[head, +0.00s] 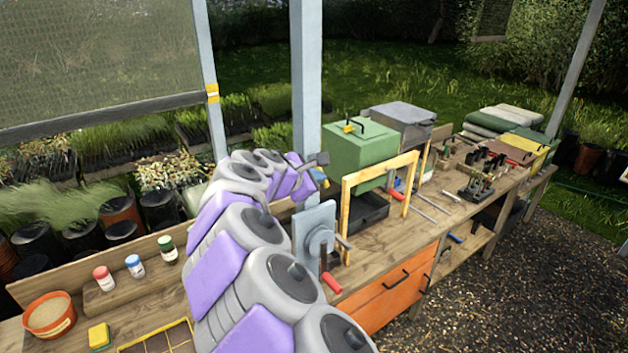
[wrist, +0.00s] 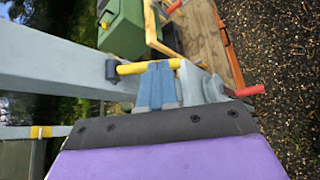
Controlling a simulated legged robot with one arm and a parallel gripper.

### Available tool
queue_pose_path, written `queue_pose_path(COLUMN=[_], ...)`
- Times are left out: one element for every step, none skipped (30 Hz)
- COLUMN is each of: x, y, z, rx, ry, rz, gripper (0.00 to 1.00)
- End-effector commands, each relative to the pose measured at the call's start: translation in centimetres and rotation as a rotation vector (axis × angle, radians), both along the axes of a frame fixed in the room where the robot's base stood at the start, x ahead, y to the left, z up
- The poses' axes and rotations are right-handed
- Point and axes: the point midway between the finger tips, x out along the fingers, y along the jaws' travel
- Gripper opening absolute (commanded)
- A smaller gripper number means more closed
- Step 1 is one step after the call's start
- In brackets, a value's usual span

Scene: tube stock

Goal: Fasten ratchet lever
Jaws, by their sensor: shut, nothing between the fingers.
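A grey winch-like fitting (head: 318,235) with a round hub and a red-handled crank (head: 331,283) stands at the bench's near edge. In the wrist view its grey body (wrist: 207,86) and red grip (wrist: 250,90) show right of my gripper. A yellow bar (wrist: 132,69) with a dark end, seemingly the ratchet lever, lies across my fingertips. My gripper (wrist: 160,68) has its blue-grey fingers together, with nothing held between them. They overlap the bar's middle; I cannot tell whether they touch it. In the head view, my gripper (head: 318,174) is small and partly hidden by my arm.
A blue-grey post (head: 306,70) rises close behind my arm. A wooden frame (head: 346,215) and a green box (head: 360,150) stand to the right on the bench. Several small bottles and an orange pot (head: 50,330) are at lower left. Gravel lies right of the bench.

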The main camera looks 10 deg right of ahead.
Motion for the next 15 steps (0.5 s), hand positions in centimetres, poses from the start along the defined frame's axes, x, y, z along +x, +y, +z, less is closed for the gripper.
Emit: queue_pose_path(x=[0.0,0.0,0.0,0.0,0.0,0.0,0.0,0.0,0.0,0.0,0.0,0.0,0.0,0.0,0.0], y=[0.0,0.0,0.0,0.1,0.1,0.1,0.1,0.1,0.2,0.2,0.2,0.2,0.2,0.3,0.3], z=[0.1,0.1,0.1,0.1,0.2,0.2,0.3,0.4,0.5,0.7,0.8,1.0,1.2,1.3,1.5], rx=[0.001,0.001,0.0,0.0,0.0,-0.001,-0.001,-0.001,-0.001,-0.001,-0.001,-0.001,-0.001,-0.001,-0.001], ry=[0.0,0.0,0.001,0.001,0.001,0.002,0.002,0.002,0.002,0.002,0.002,0.002,0.002,0.002,0.002], rz=[0.001,0.001,0.001,0.001,0.001,0.001,0.001,0.001,0.001,0.001,0.001,0.002,0.002,0.002,0.002], gripper=[0.0,0.0,0.0,0.0,0.0,0.0,0.0,0.0,0.0,0.0,0.0,0.0,0.0,0.0,0.0])
